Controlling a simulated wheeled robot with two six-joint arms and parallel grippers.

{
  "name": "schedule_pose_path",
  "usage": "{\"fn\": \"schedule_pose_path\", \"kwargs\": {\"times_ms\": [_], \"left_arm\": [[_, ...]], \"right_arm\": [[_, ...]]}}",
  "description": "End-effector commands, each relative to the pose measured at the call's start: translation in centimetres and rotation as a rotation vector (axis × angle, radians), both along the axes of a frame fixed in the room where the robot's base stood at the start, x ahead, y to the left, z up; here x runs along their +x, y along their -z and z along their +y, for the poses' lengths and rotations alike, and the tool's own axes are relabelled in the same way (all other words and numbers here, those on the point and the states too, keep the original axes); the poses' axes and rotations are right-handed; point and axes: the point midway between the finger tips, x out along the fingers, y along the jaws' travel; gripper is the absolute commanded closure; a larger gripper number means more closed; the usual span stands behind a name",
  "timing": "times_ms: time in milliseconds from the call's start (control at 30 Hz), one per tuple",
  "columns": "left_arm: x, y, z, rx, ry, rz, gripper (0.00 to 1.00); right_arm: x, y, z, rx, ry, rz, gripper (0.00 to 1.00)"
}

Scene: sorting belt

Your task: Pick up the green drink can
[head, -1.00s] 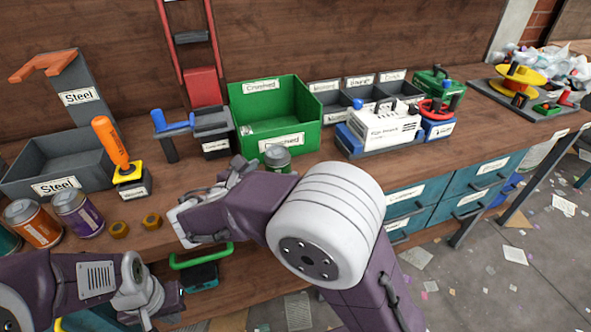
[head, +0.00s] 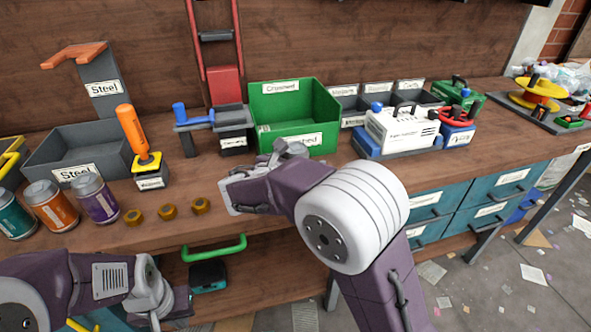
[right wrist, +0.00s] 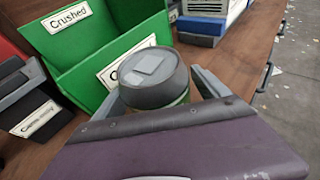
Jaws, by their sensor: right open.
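The green drink can shows in the right wrist view (right wrist: 153,82), upright, with a grey lid and a thin strip of green side. It stands on the bench in front of the green bin. My right gripper (right wrist: 160,95) is open, with one finger on each side of the can; whether they touch it I cannot tell. In the head view my right gripper (head: 277,158) is by the bin's front and the can is mostly hidden behind it. My left gripper (head: 178,303) is low at the left, below the bench edge; its jaws do not show clearly.
The green bin (head: 264,112) labelled Crushed is close behind the can. Teal (head: 14,218), orange (head: 50,208) and purple (head: 95,200) cans stand at the left, beside brass nuts (head: 167,212). A white machine (head: 400,132) stands to the right. The bench front right of my gripper is clear.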

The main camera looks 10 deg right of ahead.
Motion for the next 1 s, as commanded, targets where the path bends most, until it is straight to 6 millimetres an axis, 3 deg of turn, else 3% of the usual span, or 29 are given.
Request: {"fn": "schedule_pose_path", "kwargs": {"times_ms": [33, 267, 567, 833, 1000], "left_arm": [[0.0, 0.0, 0.0, 0.000, 0.000, 0.000, 1.00], [0.0, 0.0, 0.0, 0.000, 0.000, 0.000, 1.00], [0.0, -0.3, 0.0, 0.000, 0.000, 0.000, 1.00], [0.0, -2.8, 0.0, 0.000, 0.000, 0.000, 1.00], [0.0, -3.6, 0.0, 0.000, 0.000, 0.000, 1.00]], "right_arm": [[0.0, 0.0, 0.0, 0.000, 0.000, 0.000, 0.16], [0.0, 0.0, 0.0, 0.001, 0.000, 0.001, 0.79], [0.0, -0.4, 0.0, 0.001, 0.000, -0.001, 0.79], [0.0, -4.7, 0.0, 0.002, 0.000, -0.002, 0.79], [-3.6, -6.8, -1.2, 0.003, -0.001, -0.002, 0.79]]}}
